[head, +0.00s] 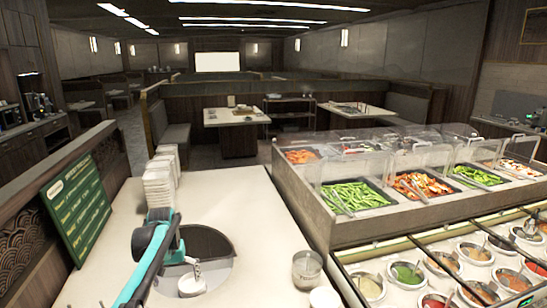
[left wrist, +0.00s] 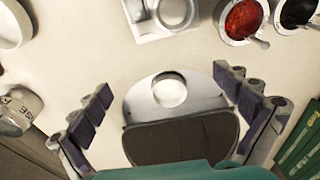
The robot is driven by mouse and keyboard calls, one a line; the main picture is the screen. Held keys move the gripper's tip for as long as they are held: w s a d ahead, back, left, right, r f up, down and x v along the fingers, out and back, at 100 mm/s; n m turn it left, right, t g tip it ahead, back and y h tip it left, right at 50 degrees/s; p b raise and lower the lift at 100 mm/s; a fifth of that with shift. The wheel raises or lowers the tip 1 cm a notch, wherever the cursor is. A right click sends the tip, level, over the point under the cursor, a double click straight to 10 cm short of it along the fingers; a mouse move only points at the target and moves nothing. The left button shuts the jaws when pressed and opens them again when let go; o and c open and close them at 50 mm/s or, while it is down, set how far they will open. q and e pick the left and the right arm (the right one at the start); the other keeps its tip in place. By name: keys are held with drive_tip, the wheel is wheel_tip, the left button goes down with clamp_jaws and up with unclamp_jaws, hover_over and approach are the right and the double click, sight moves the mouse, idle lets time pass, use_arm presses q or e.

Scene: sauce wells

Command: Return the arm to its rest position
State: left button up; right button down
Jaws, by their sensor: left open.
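My left arm, teal and dark, comes in from the bottom left in the head view (head: 150,250). It bends over the pale counter beside a dark rounded shape. In the left wrist view my left gripper (left wrist: 161,85) has its fingers spread wide apart, with nothing held between them. Below it lies a grey rounded shape with a dark panel and a pale disc; I cannot tell exactly what it is. My right gripper is not in view.
A stack of white containers (head: 158,185) stands behind the arm. A metal cup (head: 307,265) and a white bowl (head: 325,297) stand to the right. A green menu board (head: 76,207) leans at left. Sauce wells (head: 407,272) and a glass-covered food bar (head: 350,196) fill the right.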

use_arm(q)
drive_tip(key=s+d+r+t, duration=0.1)
drive_tip(key=s+d+r, duration=0.2)
drive_tip(key=s, duration=0.2)
drive_tip(key=s+d+r+m+t, duration=0.1)
drive_tip(key=s+d+r, duration=0.1)
drive_tip(key=s, duration=0.3)
drive_tip(key=s+d+r+t, duration=0.1)
drive_tip(key=s+d+r, duration=0.2)
drive_tip(key=s, duration=0.2)
drive_tip(key=s+d+f+t, duration=0.1)
drive_tip(key=s+d+f, duration=0.1)
drive_tip(key=s, duration=0.6)
drive_tip(key=s+d+f+m+t, duration=0.1)
drive_tip(key=s+d+f+t, duration=0.1)
drive_tip(key=s, duration=0.6)
wheel_tip(320, 180, down, 2)
drive_tip(key=shift+s+d+f, duration=0.1)
drive_tip(key=shift+s+d, duration=0.1)
drive_tip(key=shift+d, duration=0.25)
